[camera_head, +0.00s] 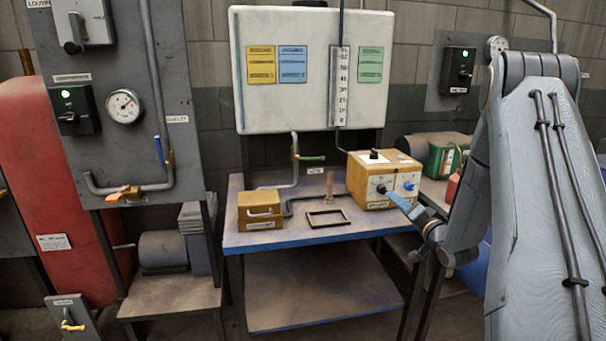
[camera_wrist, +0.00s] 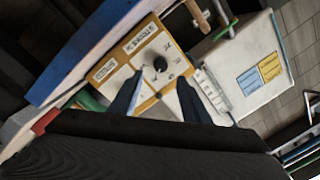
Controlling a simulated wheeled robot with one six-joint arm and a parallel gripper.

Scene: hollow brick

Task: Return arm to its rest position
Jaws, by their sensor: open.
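My arm (camera_head: 525,190) reaches in from the right side of the head view. My gripper shows in the wrist view (camera_wrist: 158,95) as two dark fingers with a gap between them. It is open, and I see nothing held in the gap. In the head view, a blue finger of the gripper (camera_head: 405,205) is in front of the right side of a yellow-orange control box (camera_head: 366,190). The box has a black knob and a blue knob. It also shows beyond the fingers in the wrist view (camera_wrist: 140,60). I cannot tell whether the fingers touch it.
The box stands on a blue-edged workbench (camera_head: 300,240) with a small yellow case (camera_head: 260,208) and a black frame (camera_head: 328,218). A white tank (camera_head: 310,105) is behind. A green case (camera_head: 445,155) and a red object (camera_head: 453,187) are near my arm.

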